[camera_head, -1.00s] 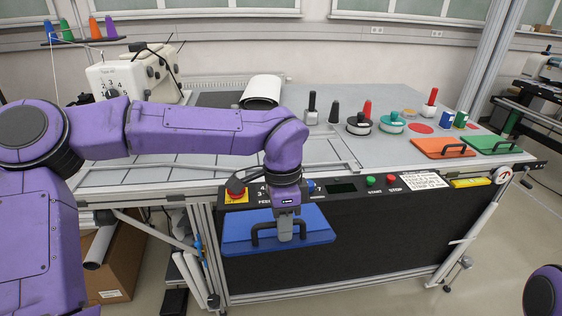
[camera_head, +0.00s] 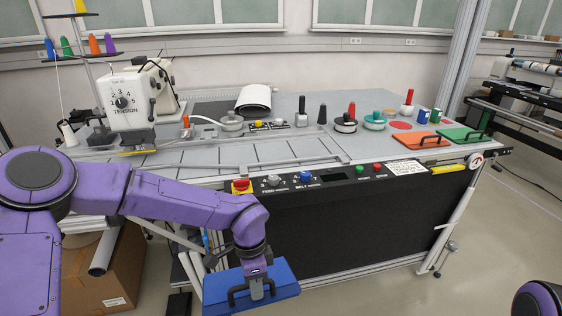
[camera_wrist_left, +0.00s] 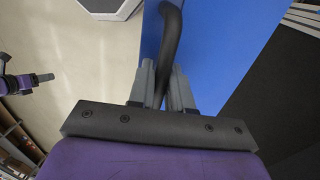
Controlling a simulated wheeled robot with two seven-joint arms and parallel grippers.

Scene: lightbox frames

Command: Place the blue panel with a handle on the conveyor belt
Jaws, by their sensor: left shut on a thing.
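The blue panel (camera_head: 283,281) has a dark handle and is held by my left gripper (camera_head: 257,290) in front of the table, below its top. In the left wrist view the two fingers of my left gripper (camera_wrist_left: 163,88) are shut on the black handle (camera_wrist_left: 171,40), with the blue panel (camera_wrist_left: 225,50) behind it.
An orange panel (camera_head: 416,141) and a green panel (camera_head: 464,136) with handles lie at the table's right end. A sewing machine (camera_head: 125,100) stands at the left. Spools and handled weights line the back. The grey tabletop's middle (camera_head: 255,151) is mostly clear. A cardboard box (camera_head: 120,275) is below.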

